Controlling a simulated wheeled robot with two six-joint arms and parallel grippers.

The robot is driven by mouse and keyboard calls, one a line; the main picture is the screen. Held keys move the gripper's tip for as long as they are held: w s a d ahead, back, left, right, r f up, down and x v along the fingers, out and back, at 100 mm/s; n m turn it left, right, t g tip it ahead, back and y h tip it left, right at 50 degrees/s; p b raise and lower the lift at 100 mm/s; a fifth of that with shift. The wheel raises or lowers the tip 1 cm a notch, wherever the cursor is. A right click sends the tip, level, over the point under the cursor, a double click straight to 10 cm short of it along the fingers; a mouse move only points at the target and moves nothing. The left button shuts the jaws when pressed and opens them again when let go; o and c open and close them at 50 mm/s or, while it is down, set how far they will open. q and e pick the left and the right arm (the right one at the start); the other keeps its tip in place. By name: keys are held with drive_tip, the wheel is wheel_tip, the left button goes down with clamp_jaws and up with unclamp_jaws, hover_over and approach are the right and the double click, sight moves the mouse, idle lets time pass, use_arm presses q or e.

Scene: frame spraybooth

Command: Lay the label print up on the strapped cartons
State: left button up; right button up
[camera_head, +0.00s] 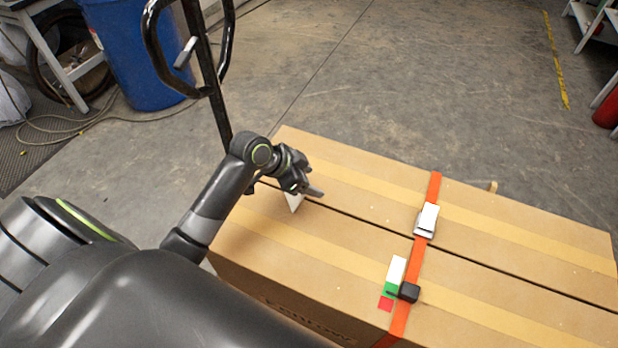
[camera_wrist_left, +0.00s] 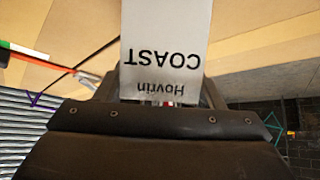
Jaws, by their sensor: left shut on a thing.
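The strapped cartons (camera_head: 530,222) lie side by side, with a dark gap between them and an orange strap (camera_head: 433,187) across their tops. My left gripper (camera_head: 308,190) is shut on the label print (camera_head: 294,203), a white piece seen just below the fingers at the cartons' left end. In the left wrist view the label print (camera_wrist_left: 165,40) stretches out from the jaws, its words "Hovrin COAST" upside down. The cartons' tan tops fill the upper part of that view. I cannot tell whether the print touches the cardboard. My right gripper is not in view.
On the strap sit a buckle with a white top (camera_head: 427,217) and a black block (camera_head: 409,291). A white, green and red piece (camera_head: 396,270) lies beside the block. A black handle (camera_head: 223,60) stands behind my left arm, near a blue barrel (camera_head: 140,50). The right carton top is clear.

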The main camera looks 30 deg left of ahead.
use_arm(q)
drive_tip(key=shift+f, duration=0.35)
drive_tip(key=o, duration=1)
drive_tip(key=shift+o, duration=0.2)
drive_tip(key=shift+r, duration=0.1)
drive_tip(key=v, duration=1.7)
drive_tip(key=shift+s+a+r, duration=0.1)
